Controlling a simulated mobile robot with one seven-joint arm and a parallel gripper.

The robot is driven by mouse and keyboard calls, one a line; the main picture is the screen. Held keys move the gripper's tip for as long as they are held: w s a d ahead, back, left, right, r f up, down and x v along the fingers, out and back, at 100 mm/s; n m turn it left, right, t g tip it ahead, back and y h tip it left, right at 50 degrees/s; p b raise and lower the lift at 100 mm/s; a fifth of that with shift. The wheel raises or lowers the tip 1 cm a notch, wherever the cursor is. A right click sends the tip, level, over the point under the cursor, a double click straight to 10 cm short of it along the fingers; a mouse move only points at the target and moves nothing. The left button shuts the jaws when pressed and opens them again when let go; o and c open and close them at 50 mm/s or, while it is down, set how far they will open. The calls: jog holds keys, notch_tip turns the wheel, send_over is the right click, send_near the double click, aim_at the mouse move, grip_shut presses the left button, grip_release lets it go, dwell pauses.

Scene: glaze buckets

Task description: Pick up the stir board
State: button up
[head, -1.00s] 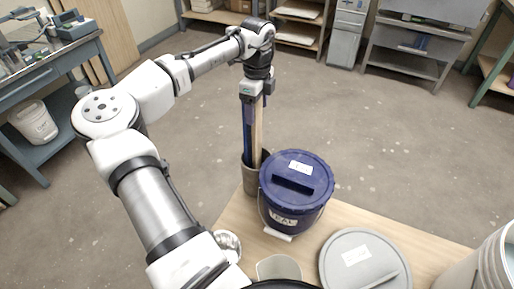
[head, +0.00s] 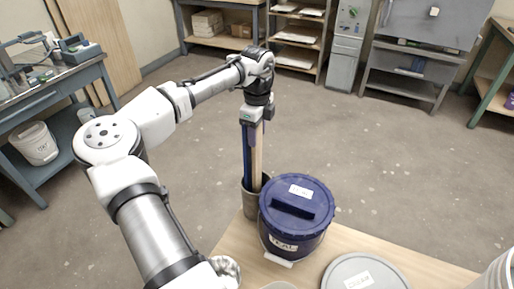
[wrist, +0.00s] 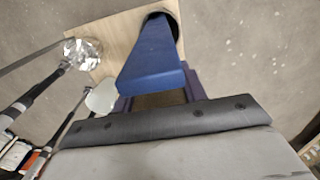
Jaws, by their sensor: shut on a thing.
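My gripper (head: 257,119) points down over a grey pot (head: 251,204) and is shut on the upper end of a board, taken as the stir board. A tan board (head: 257,155) and a blue board (head: 247,155) stand close together, their lower ends in the pot. In the wrist view the blue board (wrist: 152,68) runs from the pot's dark opening towards my gripper, with a tan surface (wrist: 160,100) between purple edges just behind it. The exact contact of the jaws is hidden.
A dark blue lidded bucket (head: 295,215) stands right beside the pot on a wooden table (head: 350,240). Open floor lies beyond the table.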

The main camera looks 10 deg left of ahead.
notch_tip(320, 180, up, 18)
jog(key=s+d, duration=0.1)
jog(key=s, duration=1.7)
jog(key=shift+d+r+p, duration=0.2)
jog(key=shift+r+p, duration=0.25)
jog(key=shift+s+f, duration=0.1)
